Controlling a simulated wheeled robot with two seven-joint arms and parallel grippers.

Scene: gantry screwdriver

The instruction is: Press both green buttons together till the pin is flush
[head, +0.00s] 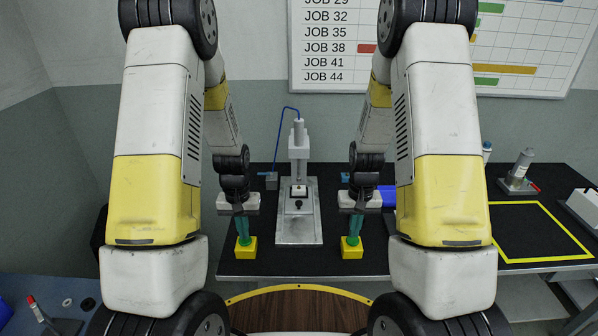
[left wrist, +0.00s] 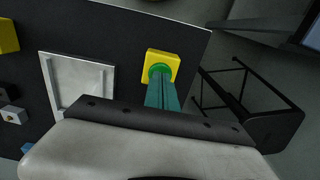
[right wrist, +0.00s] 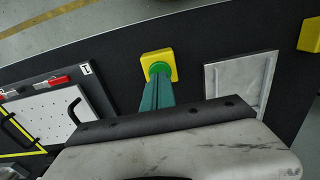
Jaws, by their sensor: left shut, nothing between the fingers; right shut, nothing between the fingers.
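The left green button sits on a yellow box (head: 246,250), and the right one on another yellow box (head: 351,251). My left gripper (head: 242,234) is shut and empty, its teal fingers pointing down at the left green button (left wrist: 161,71). My right gripper (head: 353,234) is shut and empty, pointing down at the right green button (right wrist: 159,69). The tips overlap the buttons in the wrist views; I cannot tell whether they touch or press. Between them stands the gantry screwdriver (head: 299,147) over a small block (head: 298,191) on a grey base plate. The pin is too small to judge.
The black table (head: 285,263) holds a yellow-outlined area (head: 537,232) at the right, with a grey-white cylinder (head: 520,168) behind it. A blue object (head: 388,195) lies partly behind my right arm. A blue cable (head: 278,140) runs from the screwdriver. A wood-topped surface (head: 298,310) is in front.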

